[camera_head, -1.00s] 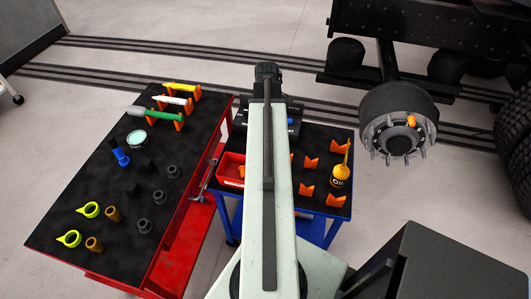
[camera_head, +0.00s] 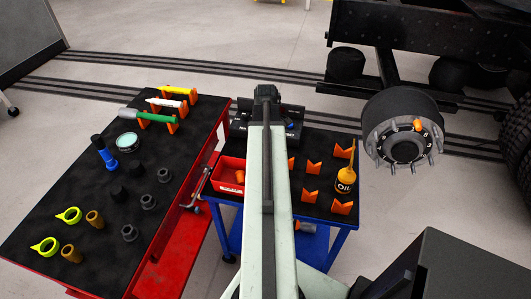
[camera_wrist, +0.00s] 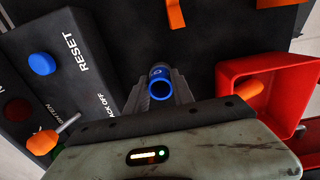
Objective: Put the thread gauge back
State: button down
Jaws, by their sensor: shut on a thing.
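In the wrist view my gripper (camera_wrist: 158,92) is shut on a blue tube with an open round end and a light mark, which I take to be the thread gauge (camera_wrist: 160,73). It is held over the dark top of the blue cart, between the control box and the red bin. In the head view my arm hides the gripper and the gauge. Several orange V-shaped rests (camera_head: 313,167) stand on the blue cart (camera_head: 326,213). I cannot tell which place belongs to the gauge.
The control box (camera_wrist: 70,65) with a blue RESET button is left of the gripper. The red bin (camera_wrist: 285,75) holds an orange piece. A yellow oil can (camera_head: 345,180) stands at the right. The red cart (camera_head: 40,215) carries several tools. The wheel hub (camera_head: 403,140) is far right.

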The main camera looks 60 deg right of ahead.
jog(key=c, duration=1.1)
grip_release()
notch_tip(320, 180, up, 12)
jog(key=p, duration=1.2)
jog(key=shift+a, duration=0.1)
